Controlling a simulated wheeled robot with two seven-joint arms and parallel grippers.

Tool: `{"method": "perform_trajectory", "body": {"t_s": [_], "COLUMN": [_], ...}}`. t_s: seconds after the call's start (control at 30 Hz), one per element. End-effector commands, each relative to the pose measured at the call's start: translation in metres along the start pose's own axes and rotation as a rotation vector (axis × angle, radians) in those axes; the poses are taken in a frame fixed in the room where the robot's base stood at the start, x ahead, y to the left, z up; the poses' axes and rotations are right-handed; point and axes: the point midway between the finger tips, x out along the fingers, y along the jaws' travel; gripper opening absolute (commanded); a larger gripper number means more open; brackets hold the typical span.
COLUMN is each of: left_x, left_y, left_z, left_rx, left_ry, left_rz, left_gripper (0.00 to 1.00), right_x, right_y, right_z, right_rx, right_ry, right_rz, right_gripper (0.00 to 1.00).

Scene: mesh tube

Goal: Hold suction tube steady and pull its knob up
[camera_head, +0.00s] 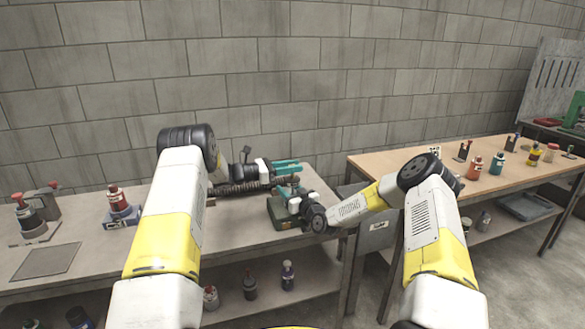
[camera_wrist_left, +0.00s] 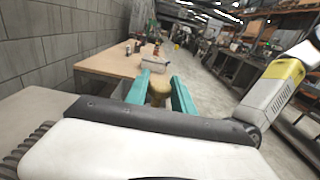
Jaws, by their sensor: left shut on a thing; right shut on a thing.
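My left gripper (camera_head: 286,166) reaches over the left table with its teal fingers pointing right. In the left wrist view, the same gripper (camera_wrist_left: 160,92) has a tan rounded knob (camera_wrist_left: 158,90) between its fingers and is shut on it. The knob cannot be made out in the head view. My right gripper (camera_head: 289,191) is just below and in front of the left one, shut at the suction tube; its own wrist hides most of the grip.
A dark green block (camera_head: 285,212) sits at the right end of the left table (camera_head: 110,262). Red-topped bottles (camera_head: 117,197) and a grey plate (camera_head: 48,262) are to the left. A wooden table (camera_head: 385,162) with several bottles stands at right, across a gap. A block wall is behind.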

Motion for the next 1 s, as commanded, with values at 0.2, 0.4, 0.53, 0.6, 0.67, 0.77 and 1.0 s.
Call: {"method": "perform_trajectory", "body": {"t_s": [0.2, 0.4, 0.53, 0.6, 0.67, 0.77, 1.0], "left_x": [-0.003, -0.002, -0.001, -0.001, -0.001, -0.001, -0.001], "left_y": [0.002, 0.002, 0.001, 0.001, 0.001, 0.001, 0.001], "left_z": [0.021, 0.052, 0.056, 0.056, 0.056, 0.057, 0.055], "left_rx": [0.004, 0.002, 0.002, 0.002, 0.002, 0.003, 0.001], "left_ry": [-0.003, -0.002, 0.000, -0.001, -0.002, -0.002, -0.001], "left_rz": [0.006, 0.004, 0.003, 0.003, 0.003, 0.002, 0.001], "left_gripper": [0.00, 0.00, 0.00, 0.00, 0.00, 0.35, 0.52], "right_x": [0.000, -0.001, -0.001, -0.001, -0.001, -0.001, -0.001], "right_y": [0.001, 0.001, 0.001, 0.001, 0.001, 0.002, 0.001], "right_z": [0.000, 0.001, 0.001, 0.002, 0.002, 0.003, 0.002], "right_rx": [-0.001, 0.000, 0.000, 0.000, 0.000, 0.000, 0.000], "right_ry": [0.000, -0.001, -0.002, -0.003, -0.003, -0.004, -0.004], "right_rz": [0.001, 0.001, 0.002, 0.002, 0.002, 0.002, 0.001], "right_gripper": [0.01, 0.01, 0.01, 0.01, 0.01, 0.01, 0.01]}}
